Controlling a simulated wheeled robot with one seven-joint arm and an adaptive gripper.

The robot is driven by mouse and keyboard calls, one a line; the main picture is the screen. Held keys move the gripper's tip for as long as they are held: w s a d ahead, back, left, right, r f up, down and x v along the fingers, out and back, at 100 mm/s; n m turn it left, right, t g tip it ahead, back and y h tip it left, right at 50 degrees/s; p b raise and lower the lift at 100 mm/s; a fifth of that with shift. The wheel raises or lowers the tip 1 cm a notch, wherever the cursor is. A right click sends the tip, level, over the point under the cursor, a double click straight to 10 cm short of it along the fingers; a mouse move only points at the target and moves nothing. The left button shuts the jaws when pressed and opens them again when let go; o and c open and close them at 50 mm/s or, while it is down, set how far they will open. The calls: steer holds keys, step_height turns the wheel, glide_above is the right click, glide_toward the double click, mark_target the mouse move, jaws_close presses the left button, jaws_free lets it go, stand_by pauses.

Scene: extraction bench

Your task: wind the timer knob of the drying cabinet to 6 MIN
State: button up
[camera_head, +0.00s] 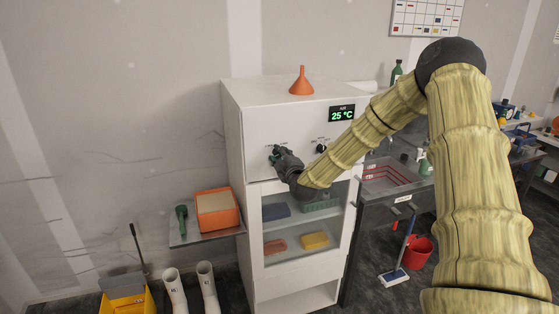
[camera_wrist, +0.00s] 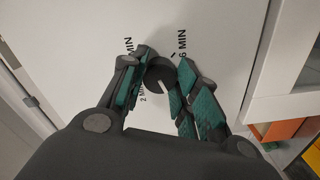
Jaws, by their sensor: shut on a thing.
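The white drying cabinet (camera_head: 238,130) stands in the middle of the head view, with a green 25 °C display (camera_head: 342,113) on its upper front. The dark round timer knob (camera_wrist: 157,73) shows in the wrist view; my gripper hides it in the head view. My gripper (camera_wrist: 162,70) is shut on the knob, one green-padded finger on each side. A short pale line shows on the knob's lower part, between the fingers. The 6 MIN label (camera_wrist: 182,44) is at upper right of the knob. The 2 MIN label (camera_wrist: 142,93) is at lower left, and another label, partly hidden, is at upper left.
A second dark knob (camera_head: 320,148) sits right of my gripper on the panel. An orange funnel (camera_head: 301,83) stands on the cabinet. Below the panel is a glass door with coloured items behind it. A side shelf (camera_head: 190,236) holds an orange box (camera_head: 217,210).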

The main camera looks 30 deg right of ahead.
steer(key=m+b, duration=0.2)
steer(key=m, duration=0.2)
steer(key=shift+f, duration=0.15)
steer(key=m+b, duration=0.2)
steer(key=m, duration=0.1)
steer(key=shift+m+b, duration=0.3)
steer(key=shift+m, duration=0.1)
steer(key=m+b, duration=0.2)
steer(key=m, duration=0.1)
steer(key=shift+f+m, duration=0.1)
steer(key=shift+m, duration=0.2)
steer(key=m+b, duration=0.3)
steer(key=shift+m, duration=0.4)
steer(key=m+b, duration=0.4)
steer(key=m, duration=0.2)
steer(key=shift+b, duration=0.4)
steer(key=m+b, duration=0.3)
steer(key=m, duration=0.1)
steer(key=shift+b, duration=0.35)
steer(key=shift+r+m+b, duration=0.3)
steer(key=shift+m+b, duration=0.05)
steer(key=shift+m, duration=0.55)
